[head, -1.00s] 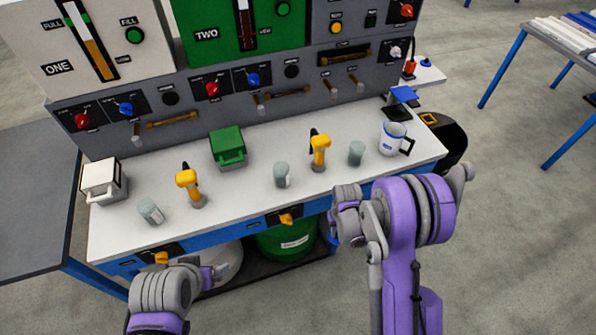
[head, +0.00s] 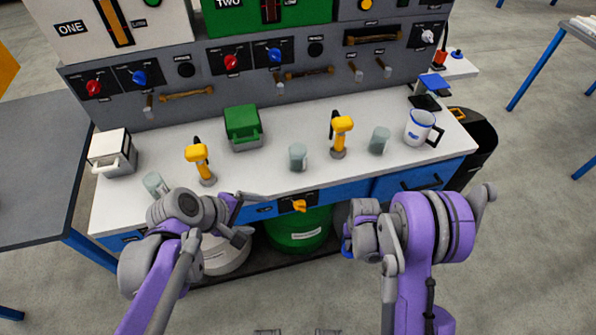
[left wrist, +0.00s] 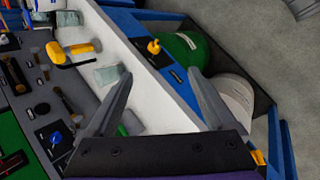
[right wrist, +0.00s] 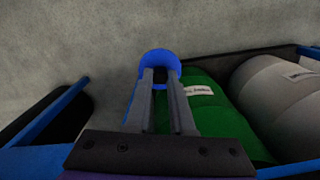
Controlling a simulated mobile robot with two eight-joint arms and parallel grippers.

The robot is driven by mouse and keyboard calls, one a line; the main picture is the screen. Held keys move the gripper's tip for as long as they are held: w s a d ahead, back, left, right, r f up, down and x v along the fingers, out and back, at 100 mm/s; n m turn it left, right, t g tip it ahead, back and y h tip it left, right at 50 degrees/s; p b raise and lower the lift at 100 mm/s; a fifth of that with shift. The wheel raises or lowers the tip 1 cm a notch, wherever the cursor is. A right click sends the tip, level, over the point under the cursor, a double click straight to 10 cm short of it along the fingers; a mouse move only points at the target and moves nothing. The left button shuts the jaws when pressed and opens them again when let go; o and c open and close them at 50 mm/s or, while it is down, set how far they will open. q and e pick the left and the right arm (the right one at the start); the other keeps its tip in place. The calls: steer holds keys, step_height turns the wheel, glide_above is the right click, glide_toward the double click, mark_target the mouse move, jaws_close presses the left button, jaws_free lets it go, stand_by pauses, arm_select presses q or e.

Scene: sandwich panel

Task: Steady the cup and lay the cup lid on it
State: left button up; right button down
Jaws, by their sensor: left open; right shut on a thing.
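The cup (head: 419,127), a white mug with a blue mark and a dark handle, stands upright and uncovered at the right end of the bench. A round blue thing, which looks like the cup lid (right wrist: 160,62), is between the fingers of my right gripper (right wrist: 161,72). A blue edge of it shows in the head view (head: 346,240). This gripper is in front of the bench, below and left of the cup, and apart from it. My left gripper (left wrist: 160,90) is open and empty near the bench's front edge, well left of the cup.
Grey-green tumblers (head: 298,157) and yellow-topped tools (head: 341,135) stand on the white bench top (head: 270,178) between my left gripper and the cup. A green box (head: 242,128) is behind them. A green drum (head: 298,232) stands under the bench.

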arm_select(q)
steer(key=w+d+f+n+t+h+b, duration=0.1)
steer(key=w+f+n+h+b, duration=0.1)
steer(key=w+n, duration=0.25)
steer(key=w+d+f+n+h+b, duration=0.1)
steer(key=w+f+n+b, duration=0.15)
steer(key=w, duration=0.25)
arm_select(e)
steer(key=f, duration=0.7)
steer(key=shift+s, duration=0.35)
arm_select(q)
steer(key=n+t+h+b, duration=0.2)
steer(key=n+h+b, duration=0.15)
steer(key=n, duration=0.35)
glide_toward(291, 163)
steer(key=shift+w+d+f+b, duration=0.25)
steer(key=shift+w+d+b, duration=0.1)
steer(key=shift+d, duration=0.25)
steer(key=shift+w+d, duration=0.1)
steer(key=shift+w, duration=0.1)
steer(key=b+x, duration=0.2)
steer(key=x, duration=0.7)
steer(key=shift+w+d+f, duration=0.1)
steer(key=shift+d, duration=0.2)
arm_select(e)
step_height(291, 163, down, 7)
steer(key=shift+f+g, duration=0.2)
steer(key=shift+g, duration=0.1)
steer(key=shift+s, duration=0.1)
